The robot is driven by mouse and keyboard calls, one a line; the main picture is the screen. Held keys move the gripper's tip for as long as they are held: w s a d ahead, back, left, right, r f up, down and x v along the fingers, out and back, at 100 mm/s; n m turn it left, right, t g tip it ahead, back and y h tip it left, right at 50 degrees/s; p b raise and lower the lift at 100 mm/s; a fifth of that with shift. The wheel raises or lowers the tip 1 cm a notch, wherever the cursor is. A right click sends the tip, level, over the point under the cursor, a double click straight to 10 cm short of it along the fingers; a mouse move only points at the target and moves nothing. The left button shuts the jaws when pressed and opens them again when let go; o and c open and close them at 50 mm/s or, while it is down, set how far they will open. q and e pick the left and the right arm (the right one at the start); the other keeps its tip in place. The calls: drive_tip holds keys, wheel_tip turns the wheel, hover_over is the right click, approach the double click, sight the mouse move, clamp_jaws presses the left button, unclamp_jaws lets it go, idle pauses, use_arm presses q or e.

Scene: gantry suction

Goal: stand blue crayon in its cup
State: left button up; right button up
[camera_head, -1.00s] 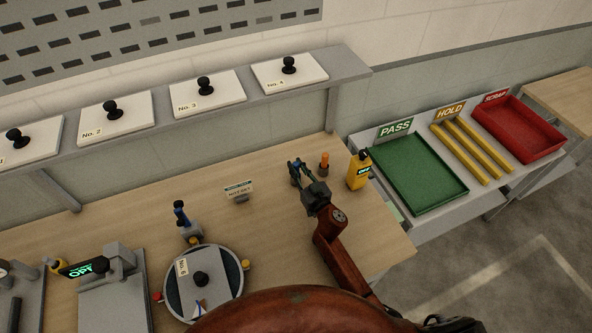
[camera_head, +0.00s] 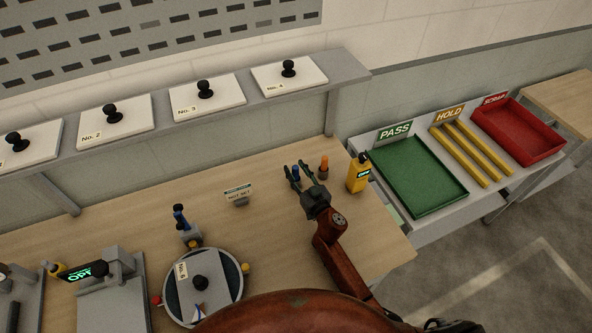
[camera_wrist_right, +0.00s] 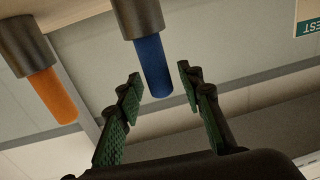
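The blue crayon (camera_head: 295,171) stands upright at the right part of the bench. In the right wrist view, which looks upside down, the blue crayon (camera_wrist_right: 152,68) has one end inside a dark grey cup (camera_wrist_right: 136,14). My right gripper (camera_head: 299,172) is open, with its fingers on either side of the crayon. In the right wrist view, gaps show between the crayon and both fingers of the right gripper (camera_wrist_right: 160,73). The cup is mostly hidden by the gripper in the head view. My left gripper is not in view.
An orange crayon (camera_head: 324,162) stands in its own cup (camera_head: 322,174) just right of the gripper. A yellow bottle-like device (camera_head: 358,172) stands further right. A small sign (camera_head: 238,194) stands to the left, with clear bench between. A green tray (camera_head: 418,176) lies beyond the bench's right end.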

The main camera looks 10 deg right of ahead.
drive_tip(key=v, duration=1.2)
drive_tip(key=shift+r, duration=0.2)
